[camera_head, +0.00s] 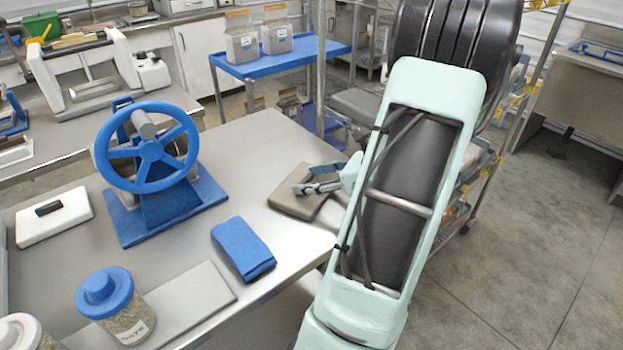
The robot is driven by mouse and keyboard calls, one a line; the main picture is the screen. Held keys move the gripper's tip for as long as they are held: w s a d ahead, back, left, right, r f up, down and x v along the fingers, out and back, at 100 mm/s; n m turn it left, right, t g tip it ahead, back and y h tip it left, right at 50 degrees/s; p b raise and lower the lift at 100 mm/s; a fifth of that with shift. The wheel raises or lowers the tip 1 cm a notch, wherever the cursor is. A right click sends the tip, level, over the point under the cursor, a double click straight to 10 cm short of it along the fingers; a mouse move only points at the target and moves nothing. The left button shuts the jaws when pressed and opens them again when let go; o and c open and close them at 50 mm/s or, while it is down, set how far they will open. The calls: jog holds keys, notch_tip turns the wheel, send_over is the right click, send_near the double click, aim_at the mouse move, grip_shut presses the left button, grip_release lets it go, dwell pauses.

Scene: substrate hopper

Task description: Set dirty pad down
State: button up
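A brown-grey square pad (287,205), which looks like the dirty pad, is at the right end of the metal table (250,150). It looks flat and level, on or just above the tabletop; I cannot tell which. My gripper (306,188) reaches in from the right, with its fingers over the pad's upper side. The fingers overlap the pad in this view, and I cannot tell whether they grip it.
A blue folded cloth (242,248) lies left of the pad. A blue handwheel device (150,160), a blue-lidded jar (112,305) and a flat grey plate (190,300) stand farther left. The tabletop behind the pad is clear. A blue cart (285,62) stands behind.

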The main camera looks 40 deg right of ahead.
jog(key=shift+o, duration=0.6)
jog(key=shift+r, duration=0.3)
jog(key=p+v, duration=0.1)
jog(key=v, duration=1.1)
jog(key=shift+f, duration=0.1)
